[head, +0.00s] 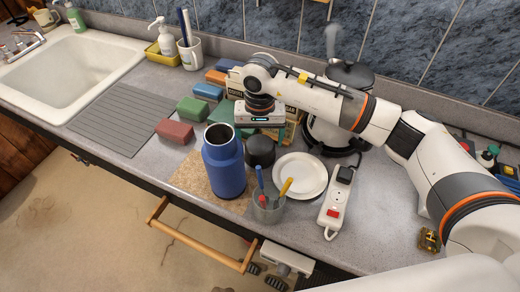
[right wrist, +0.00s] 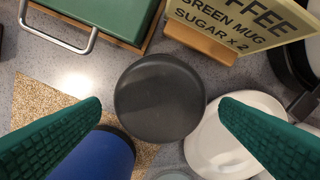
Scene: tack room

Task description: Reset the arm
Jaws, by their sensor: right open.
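My right gripper (head: 261,134) is over the counter, pointing down, with its green fingers spread and nothing between them. In the right wrist view the fingertips (right wrist: 160,105) stand either side of a dark round lid-like object (right wrist: 160,98), apart from it. That object (head: 260,151) sits beside an open blue flask (head: 226,170). My right arm (head: 325,103) reaches in from the right. What looks like my left gripper (head: 272,270) shows low at the bottom edge, below the counter front; its jaw opening is unclear.
Close around the right gripper are a white plate (head: 300,176), a cup with utensils (head: 268,208), a lettered sign (right wrist: 240,25), a power strip (head: 334,204) and coloured blocks (head: 192,110). A sink (head: 70,70) is at left. The ribbed drainboard (head: 120,122) is clear.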

